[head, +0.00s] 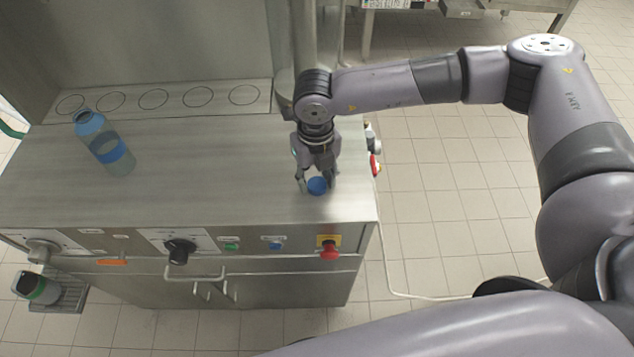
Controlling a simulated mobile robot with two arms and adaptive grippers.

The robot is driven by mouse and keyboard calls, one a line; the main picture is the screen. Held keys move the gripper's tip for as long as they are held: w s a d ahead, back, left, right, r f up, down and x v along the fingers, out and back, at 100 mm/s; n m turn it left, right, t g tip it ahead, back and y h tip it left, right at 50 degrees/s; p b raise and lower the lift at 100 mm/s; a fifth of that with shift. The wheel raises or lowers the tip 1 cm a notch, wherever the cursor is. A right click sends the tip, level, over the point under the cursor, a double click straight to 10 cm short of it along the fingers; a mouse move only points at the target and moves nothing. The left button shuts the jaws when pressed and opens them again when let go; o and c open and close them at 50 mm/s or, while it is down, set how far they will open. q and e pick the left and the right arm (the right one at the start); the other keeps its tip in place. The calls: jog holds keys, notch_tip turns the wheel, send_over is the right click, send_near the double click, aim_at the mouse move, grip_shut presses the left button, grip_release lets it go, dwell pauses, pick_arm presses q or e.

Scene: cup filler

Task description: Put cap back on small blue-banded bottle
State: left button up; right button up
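The small blue-banded bottle (105,145) is at the left of the steel worktop; it looks upright, leaning in the picture. Its top is light blue, and I cannot clearly make out its opening. A round blue cap (318,186) is near the worktop's front right corner. My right gripper (317,187) points down there with a finger on each side of the cap. I cannot tell whether the fingers touch it, or whether the cap rests on the worktop. My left gripper is not in view.
The steel worktop (215,170) is clear between bottle and cap. Several marked circles (153,99) line its back. A vertical column stands behind my gripper. Knobs and a red emergency button (330,250) are on the front. A green-banded bottle (43,290) lies on a low left shelf.

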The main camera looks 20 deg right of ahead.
aim_at(316, 182)
jog(key=shift+c, duration=1.3)
jog(key=shift+r, duration=0.1)
jog(key=shift+r+b, duration=0.3)
jog(key=shift+r, duration=0.25)
pick_arm(q)
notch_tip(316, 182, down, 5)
jog(key=b, duration=0.4)
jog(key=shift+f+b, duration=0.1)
jog(key=shift+b, duration=0.25)
pick_arm(e)
notch_tip(316, 182, up, 19)
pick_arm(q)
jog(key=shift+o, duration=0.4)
pick_arm(e)
jog(key=shift+f, duration=0.1)
